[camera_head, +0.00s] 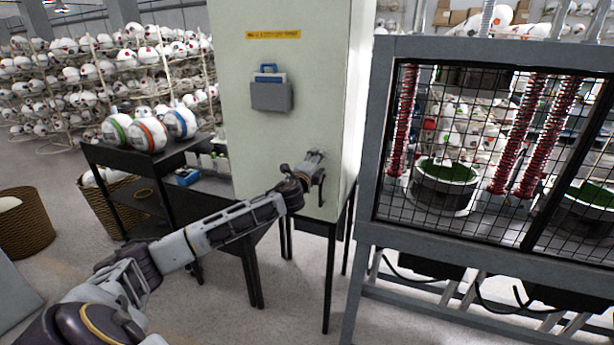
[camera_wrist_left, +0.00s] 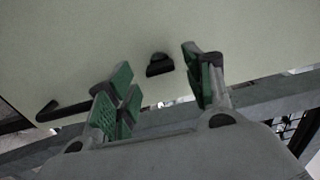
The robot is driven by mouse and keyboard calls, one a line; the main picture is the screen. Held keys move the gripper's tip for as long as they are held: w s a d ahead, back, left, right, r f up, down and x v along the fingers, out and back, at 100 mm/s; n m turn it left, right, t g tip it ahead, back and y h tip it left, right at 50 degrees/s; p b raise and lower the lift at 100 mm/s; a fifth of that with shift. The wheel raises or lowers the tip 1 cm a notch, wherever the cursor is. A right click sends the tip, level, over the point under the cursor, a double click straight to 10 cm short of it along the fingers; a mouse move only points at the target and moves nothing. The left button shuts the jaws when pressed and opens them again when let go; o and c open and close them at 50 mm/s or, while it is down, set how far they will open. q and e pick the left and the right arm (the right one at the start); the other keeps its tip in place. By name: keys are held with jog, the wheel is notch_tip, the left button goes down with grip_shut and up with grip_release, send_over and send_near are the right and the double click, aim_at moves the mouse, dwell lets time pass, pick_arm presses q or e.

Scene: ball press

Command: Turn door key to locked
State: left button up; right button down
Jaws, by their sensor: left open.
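The pale cabinet door (camera_head: 290,110) stands in the middle of the head view, and its pale face fills the upper part of the left wrist view. A small black key (camera_wrist_left: 158,65) sticks out from the door in the wrist view. My left gripper (camera_head: 315,158) is at the lower right of the door in the head view. In the wrist view the left gripper (camera_wrist_left: 156,78) is open, with its green-padded fingers on either side of the key, apart from it. The key is hidden in the head view. My right gripper is in neither view.
A black door handle (camera_wrist_left: 62,108) lies left of the fingers in the wrist view. A grey-framed mesh press (camera_head: 370,130) stands close right of the cabinet. A black cart (camera_head: 110,160) with several balls stands left. A grey holder (camera_head: 271,96) hangs on the door.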

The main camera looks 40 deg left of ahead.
pick_arm(q)
jog(key=v, duration=1.1)
dwell(0.7)
dwell(0.5)
